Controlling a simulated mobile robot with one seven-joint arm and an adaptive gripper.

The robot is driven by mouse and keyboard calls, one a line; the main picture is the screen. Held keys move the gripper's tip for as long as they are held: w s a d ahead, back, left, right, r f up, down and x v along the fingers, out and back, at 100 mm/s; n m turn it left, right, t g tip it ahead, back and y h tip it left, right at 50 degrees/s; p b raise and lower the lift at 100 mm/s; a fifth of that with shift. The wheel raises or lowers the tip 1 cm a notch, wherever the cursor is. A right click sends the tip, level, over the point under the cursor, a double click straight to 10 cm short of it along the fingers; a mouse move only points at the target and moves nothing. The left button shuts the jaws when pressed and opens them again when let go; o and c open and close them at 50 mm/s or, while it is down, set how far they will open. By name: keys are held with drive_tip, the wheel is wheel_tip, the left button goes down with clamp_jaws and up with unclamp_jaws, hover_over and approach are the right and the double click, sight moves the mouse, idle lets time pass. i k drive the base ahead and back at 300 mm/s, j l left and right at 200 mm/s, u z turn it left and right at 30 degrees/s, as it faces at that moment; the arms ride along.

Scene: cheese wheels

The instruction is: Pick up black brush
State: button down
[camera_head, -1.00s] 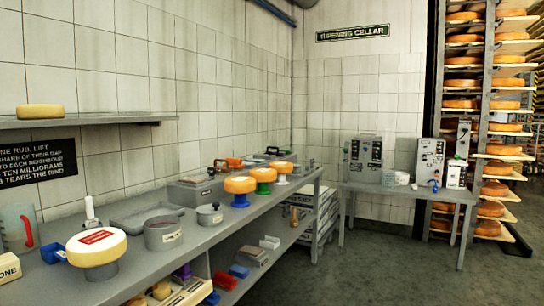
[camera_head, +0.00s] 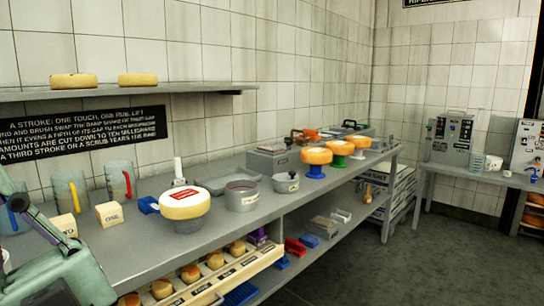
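I cannot pick out a black brush for certain. A small dark item (camera_head: 350,123) lies at the far end of the bench, too small to tell what it is. A blue brush-like block (camera_head: 148,205) lies on the bench beside a cheese wheel with a red label (camera_head: 186,201). Red (camera_head: 295,246) and blue (camera_head: 310,240) blocks, perhaps brushes, sit on the lower shelf. Part of my arm shows at the lower left; my gripper's fingers are not in view.
The long grey bench (camera_head: 222,222) also holds mugs (camera_head: 119,181), number blocks (camera_head: 109,214), a round pan (camera_head: 242,196), a lidded pot (camera_head: 286,182) and orange cheeses on coloured stands (camera_head: 316,157). A wall shelf (camera_head: 180,88) runs above. Open floor (camera_head: 400,265) lies right.

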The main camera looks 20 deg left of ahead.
sight(355, 128)
drive_tip(key=i+l+z, duration=0.2)
drive_tip(key=i, duration=0.2)
drive_tip(key=i+z, duration=0.15)
drive_tip(key=i, duration=0.2)
drive_tip(key=i+z, duration=0.25)
drive_tip(key=i, duration=1.25)
drive_tip(key=i+l, duration=0.1)
drive_tip(key=i, duration=1.4)
drive_tip(key=i+l+u, duration=0.1)
drive_tip(key=i+u, duration=0.3)
drive_tip(key=i, duration=0.15)
drive_tip(key=i+l+u, duration=0.25)
drive_tip(key=i+u, duration=0.2)
drive_tip(key=i+l+u, duration=0.8)
drive_tip(key=i+j, duration=0.25)
drive_tip(key=i, duration=0.2)
drive_tip(key=i+j, duration=0.3)
drive_tip(key=i, duration=0.2)
drive_tip(key=u, duration=0.05)
